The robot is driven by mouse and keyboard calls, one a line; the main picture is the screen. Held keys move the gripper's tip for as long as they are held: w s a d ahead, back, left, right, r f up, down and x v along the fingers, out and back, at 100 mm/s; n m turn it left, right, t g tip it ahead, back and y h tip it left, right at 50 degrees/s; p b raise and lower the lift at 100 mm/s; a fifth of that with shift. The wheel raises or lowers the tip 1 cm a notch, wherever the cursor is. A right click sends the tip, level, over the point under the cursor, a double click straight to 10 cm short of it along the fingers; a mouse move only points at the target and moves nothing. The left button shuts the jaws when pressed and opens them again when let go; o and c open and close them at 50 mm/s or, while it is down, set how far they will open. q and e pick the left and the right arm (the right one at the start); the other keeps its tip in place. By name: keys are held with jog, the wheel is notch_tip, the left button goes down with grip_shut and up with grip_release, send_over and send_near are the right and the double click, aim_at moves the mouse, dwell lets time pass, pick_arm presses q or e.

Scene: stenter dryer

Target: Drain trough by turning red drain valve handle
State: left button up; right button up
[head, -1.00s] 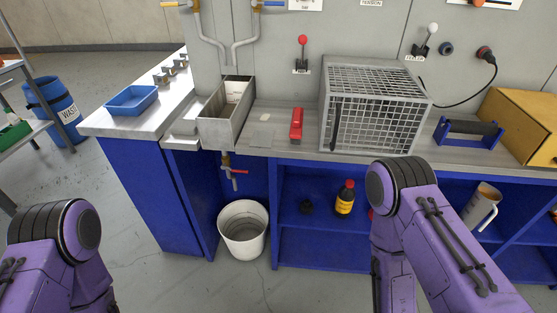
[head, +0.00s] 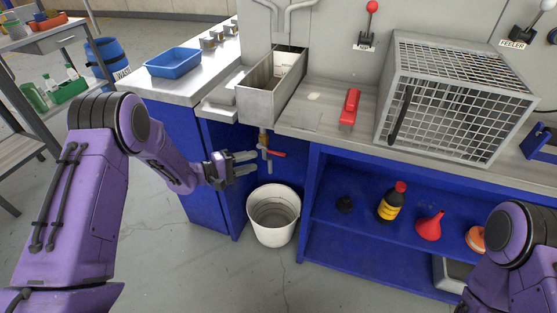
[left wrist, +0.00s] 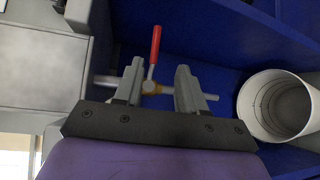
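The red drain valve handle (head: 275,154) sticks out to the right from the brass valve on the pipe (head: 263,139) below the metal trough (head: 272,88). My left gripper (head: 245,162) is open and empty, just left of the valve. In the left wrist view the red handle (left wrist: 155,45) lies beyond the fingertips, and the brass valve body (left wrist: 151,87) shows between the two fingers (left wrist: 160,82). I cannot tell whether a finger touches the pipe. A white bucket (head: 273,215) stands on the floor under the valve. My right gripper is out of view; only its arm shows at lower right.
Blue cabinet walls (head: 215,175) stand left of and behind the valve. A shelf to the right holds a dark bottle (head: 392,203) and a red funnel (head: 430,226). A mesh cage (head: 455,100) and a red tool (head: 350,107) sit on the counter. The floor in front is clear.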

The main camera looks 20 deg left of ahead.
aim_at(275, 154)
pick_arm(q)
jog(key=shift+g+h, duration=0.3)
jog(key=x, duration=1)
jog(key=shift+w+r, duration=0.25)
jog(key=shift+r, duration=0.1)
grip_shut()
